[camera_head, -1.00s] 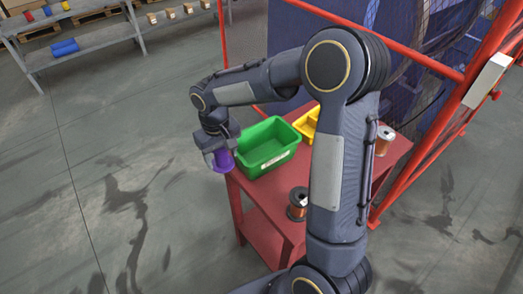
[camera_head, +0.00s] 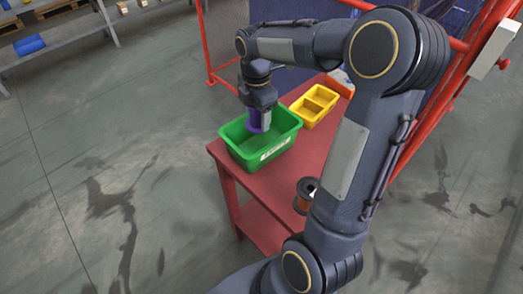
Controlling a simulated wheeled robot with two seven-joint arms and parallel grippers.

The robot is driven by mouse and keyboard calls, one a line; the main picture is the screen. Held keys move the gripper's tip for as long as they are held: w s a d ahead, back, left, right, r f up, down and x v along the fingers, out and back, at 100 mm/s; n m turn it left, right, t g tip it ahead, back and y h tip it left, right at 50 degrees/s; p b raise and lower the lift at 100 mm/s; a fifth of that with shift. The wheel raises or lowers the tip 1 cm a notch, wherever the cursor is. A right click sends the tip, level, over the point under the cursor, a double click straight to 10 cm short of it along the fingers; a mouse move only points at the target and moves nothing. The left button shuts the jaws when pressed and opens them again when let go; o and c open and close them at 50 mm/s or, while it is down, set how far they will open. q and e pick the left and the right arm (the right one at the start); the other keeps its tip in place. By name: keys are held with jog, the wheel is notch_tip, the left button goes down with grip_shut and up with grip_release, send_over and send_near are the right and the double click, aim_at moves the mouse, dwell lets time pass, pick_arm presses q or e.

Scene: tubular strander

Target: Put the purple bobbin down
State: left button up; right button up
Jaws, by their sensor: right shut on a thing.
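The purple bobbin (camera_head: 254,121) is in my right gripper (camera_head: 264,120), which is shut on it. The gripper points down and holds the bobbin at the green bin (camera_head: 267,155), over its back left part. The gripper hides part of the bobbin, and I cannot tell whether the bobbin touches the bin's floor. The green bin is open at the top and stands on the red table (camera_head: 290,181). My left gripper is not in view.
A yellow divided tray (camera_head: 313,106) stands behind the green bin to the right. A copper-coloured spool (camera_head: 305,195) stands near the table's right side, partly behind my arm. Red fence posts (camera_head: 204,45) rise behind. A grey shelf (camera_head: 75,45) is at the upper left.

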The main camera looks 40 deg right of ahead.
jog(key=shift+s+d+f+n, duration=0.15)
jog(key=shift+s+d+n, duration=0.1)
jog(key=shift+d+n, duration=0.3)
send_near(262, 138)
jog(key=s+f, duration=0.1)
jog(key=s+a+f, duration=0.1)
jog(key=f, duration=0.1)
jog(key=s+a+f, duration=0.1)
jog(key=f, duration=0.1)
jog(key=shift+a+f, duration=0.15)
jog(key=shift+a, duration=0.05)
jog(key=shift+f, duration=0.2)
jog(key=o, duration=0.7)
